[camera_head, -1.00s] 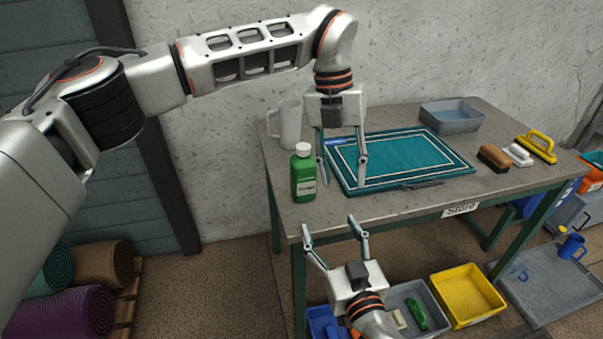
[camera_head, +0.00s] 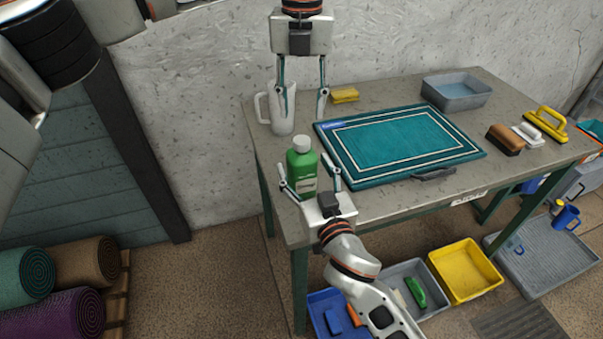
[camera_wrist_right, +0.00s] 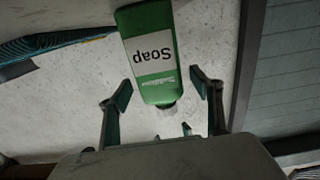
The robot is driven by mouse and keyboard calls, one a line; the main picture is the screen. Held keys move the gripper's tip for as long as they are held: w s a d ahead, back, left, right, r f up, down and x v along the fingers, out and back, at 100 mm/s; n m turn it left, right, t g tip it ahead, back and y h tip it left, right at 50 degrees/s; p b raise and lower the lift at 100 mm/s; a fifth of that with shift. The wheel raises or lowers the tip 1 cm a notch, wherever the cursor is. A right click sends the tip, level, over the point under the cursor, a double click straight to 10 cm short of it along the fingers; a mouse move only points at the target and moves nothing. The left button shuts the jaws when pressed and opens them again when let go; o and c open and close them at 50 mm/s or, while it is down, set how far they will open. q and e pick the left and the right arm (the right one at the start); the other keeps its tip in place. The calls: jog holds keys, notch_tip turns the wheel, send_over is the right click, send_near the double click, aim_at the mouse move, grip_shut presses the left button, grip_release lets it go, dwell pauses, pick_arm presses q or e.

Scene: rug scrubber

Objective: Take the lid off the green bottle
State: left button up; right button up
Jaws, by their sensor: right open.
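The green bottle (camera_head: 301,170) stands upright at the table's near left part, with its white lid (camera_head: 302,144) on top.
A white jug (camera_head: 282,108) stands behind the bottle, close to the left gripper's fingers. A teal rug (camera_head: 400,145) lies right of the bottle. A yellow sponge (camera_head: 344,95), a grey basin (camera_head: 456,105) and brushes (camera_head: 505,140) lie farther back and right.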

jog(key=shift+x, duration=1.2)
